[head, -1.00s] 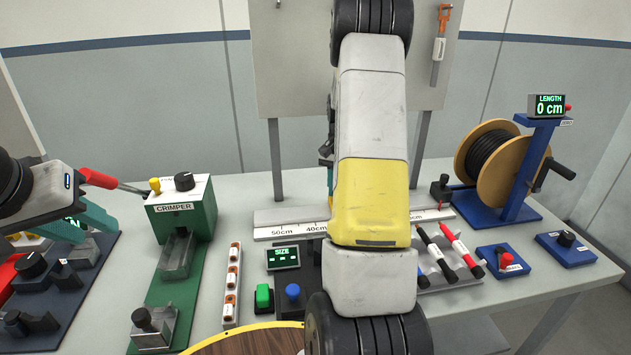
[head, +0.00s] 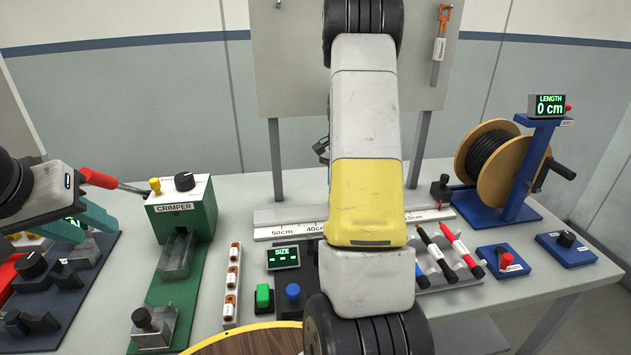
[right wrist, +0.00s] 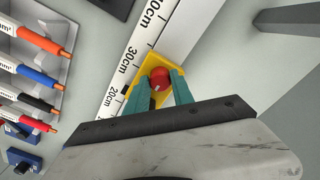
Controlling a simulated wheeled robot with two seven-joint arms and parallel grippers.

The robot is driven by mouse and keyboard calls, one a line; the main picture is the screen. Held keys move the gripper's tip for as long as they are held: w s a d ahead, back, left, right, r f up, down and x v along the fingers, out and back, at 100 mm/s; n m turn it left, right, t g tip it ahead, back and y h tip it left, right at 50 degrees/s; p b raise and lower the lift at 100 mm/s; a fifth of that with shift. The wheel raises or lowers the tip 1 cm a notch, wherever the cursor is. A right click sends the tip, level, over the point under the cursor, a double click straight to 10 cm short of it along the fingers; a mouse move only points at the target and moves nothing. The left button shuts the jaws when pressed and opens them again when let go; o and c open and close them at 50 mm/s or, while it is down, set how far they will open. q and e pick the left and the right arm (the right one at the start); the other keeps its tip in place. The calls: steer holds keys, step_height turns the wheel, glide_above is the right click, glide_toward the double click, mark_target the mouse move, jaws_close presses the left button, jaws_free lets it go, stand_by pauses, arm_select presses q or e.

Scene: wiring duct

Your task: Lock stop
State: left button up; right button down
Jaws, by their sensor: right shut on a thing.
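In the right wrist view, a yellow stop (right wrist: 149,64) with a round red knob (right wrist: 159,75) sits at the white ruler (right wrist: 131,58), near the 30cm mark. The teal fingers of my right gripper (right wrist: 160,85) are on either side of the red knob and shut on it. In the head view the ruler (head: 283,232) is partly covered by my right arm, which hides the stop and the right gripper. My left gripper (head: 88,219) is at the far left, above the dark blue board; its finger gap does not show clearly.
A green crimper (head: 186,208) stands left of the ruler. A size display (head: 283,257) and green and blue buttons are in front of it. A cable reel (head: 497,165) and length display (head: 550,105) stand at the right.

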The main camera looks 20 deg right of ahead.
steer(key=c, duration=1.1)
jaws_free()
steer(key=shift+r, duration=0.1)
step_height(320, 180, up, 8)
steer(key=shift+f, duration=0.2)
